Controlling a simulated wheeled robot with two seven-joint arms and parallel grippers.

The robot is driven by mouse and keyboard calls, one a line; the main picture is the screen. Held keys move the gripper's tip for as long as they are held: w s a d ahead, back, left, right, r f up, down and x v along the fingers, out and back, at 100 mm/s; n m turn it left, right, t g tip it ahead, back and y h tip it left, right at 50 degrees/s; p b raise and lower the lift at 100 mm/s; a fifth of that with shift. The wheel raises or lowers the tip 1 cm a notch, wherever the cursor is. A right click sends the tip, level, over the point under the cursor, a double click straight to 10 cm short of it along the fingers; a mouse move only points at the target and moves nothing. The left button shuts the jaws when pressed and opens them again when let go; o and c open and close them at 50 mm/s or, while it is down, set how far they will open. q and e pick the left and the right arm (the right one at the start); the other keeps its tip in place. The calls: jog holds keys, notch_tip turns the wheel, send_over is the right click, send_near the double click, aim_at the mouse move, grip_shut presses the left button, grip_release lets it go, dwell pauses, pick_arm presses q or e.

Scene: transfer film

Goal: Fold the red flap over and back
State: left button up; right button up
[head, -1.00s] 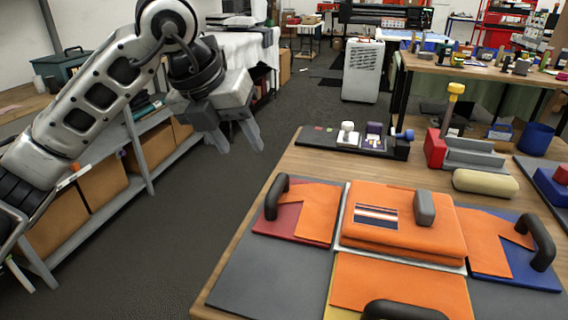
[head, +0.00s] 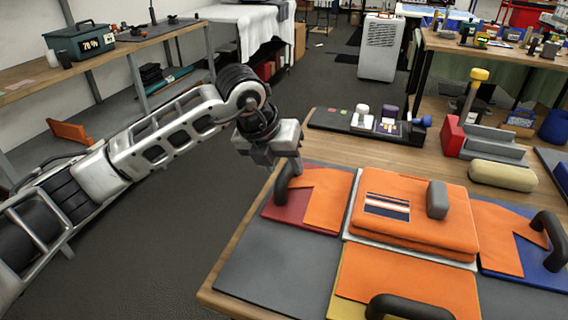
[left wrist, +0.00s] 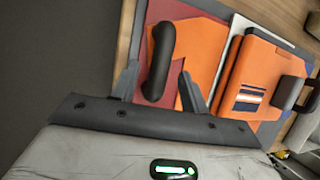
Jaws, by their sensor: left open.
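The red flap (head: 277,214) lies flat at the left of the folding board on the table, with an orange cloth part (head: 327,200) over it. Its black handle (head: 282,184) stands at its left side. My left gripper (left wrist: 157,88) is open, and in the left wrist view the black handle (left wrist: 158,62) shows between its two fingers. I cannot tell whether they touch it. In the head view my left gripper (head: 278,162) is just above the handle, its fingertips partly hidden. A folded orange garment (head: 415,212) with a striped patch and grey block lies mid-board. My right gripper is not in view.
A yellow flap (head: 347,268) with a black handle is at the front and a blue flap (head: 545,254) with another is at the right. A tray with small items (head: 340,122), a red-and-grey fixture (head: 480,140) and a cream roll (head: 502,175) stand behind.

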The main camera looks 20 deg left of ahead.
pick_arm(q)
jog(key=shift+x, duration=0.8)
jog(key=shift+r, duration=0.1)
